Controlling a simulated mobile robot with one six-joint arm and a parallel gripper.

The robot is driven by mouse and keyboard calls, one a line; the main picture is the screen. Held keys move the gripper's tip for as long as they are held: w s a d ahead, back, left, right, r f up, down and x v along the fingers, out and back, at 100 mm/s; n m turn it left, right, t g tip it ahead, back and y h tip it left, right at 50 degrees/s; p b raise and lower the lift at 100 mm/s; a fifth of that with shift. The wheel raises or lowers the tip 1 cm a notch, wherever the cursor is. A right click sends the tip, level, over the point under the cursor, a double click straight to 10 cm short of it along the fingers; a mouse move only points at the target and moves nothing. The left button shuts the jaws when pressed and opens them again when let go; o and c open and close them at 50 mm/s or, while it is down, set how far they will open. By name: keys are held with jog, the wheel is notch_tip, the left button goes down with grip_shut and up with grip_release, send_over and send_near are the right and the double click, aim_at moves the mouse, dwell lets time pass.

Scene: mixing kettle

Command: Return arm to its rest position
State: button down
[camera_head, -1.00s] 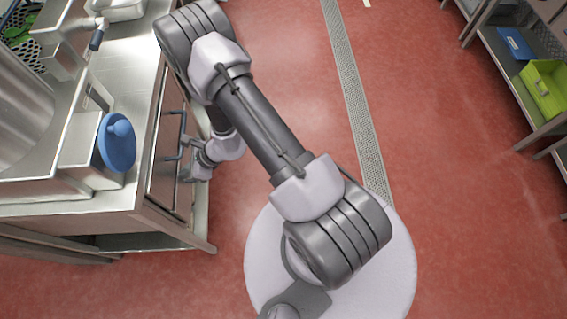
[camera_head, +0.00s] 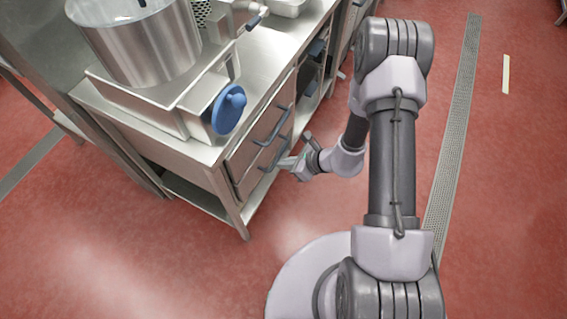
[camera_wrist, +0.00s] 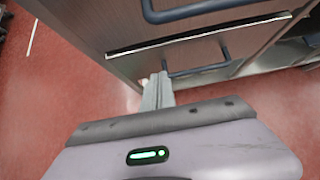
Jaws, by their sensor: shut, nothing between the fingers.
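My arm stretches over the red floor in the head view. My gripper (camera_head: 290,164) is low beside the front of the steel counter, close to the drawer handles. In the wrist view my gripper (camera_wrist: 158,84) has its fingers together with nothing between them. A drawer front (camera_wrist: 165,38) with a blue-grey handle (camera_wrist: 205,67) is just beyond the fingertips. I cannot tell whether the fingertips touch the handle.
The steel counter (camera_head: 185,150) stands at left with a large kettle (camera_head: 150,45) and a blue knob (camera_head: 229,109) on its side. Red floor (camera_head: 510,200) is free to the right. A drain grate (camera_head: 455,130) crosses it.

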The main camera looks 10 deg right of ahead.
jog(key=s+a+r+n+g+y, duration=0.15)
jog(key=r+n, duration=0.35)
jog(key=r, duration=0.7)
jog(key=s+a+r+n, duration=0.2)
jog(key=r+n, duration=0.3)
jog(key=r, duration=0.7)
jog(key=s+d+r+n+t+h, duration=0.1)
jog(key=s+d+r+n+h, duration=0.2)
jog(key=s+r+n, duration=0.2)
jog(key=s+d+r+n+t+h, duration=0.1)
jog(key=s+d+r+n+h, duration=0.2)
jog(key=s+r, duration=0.7)
jog(key=r+n, duration=0.1)
jog(key=n, duration=0.1)
jog(key=shift+s+d+r+n+h+p, duration=0.2)
jog(key=shift+s+n+h+p, duration=0.15)
jog(key=shift+n, duration=0.05)
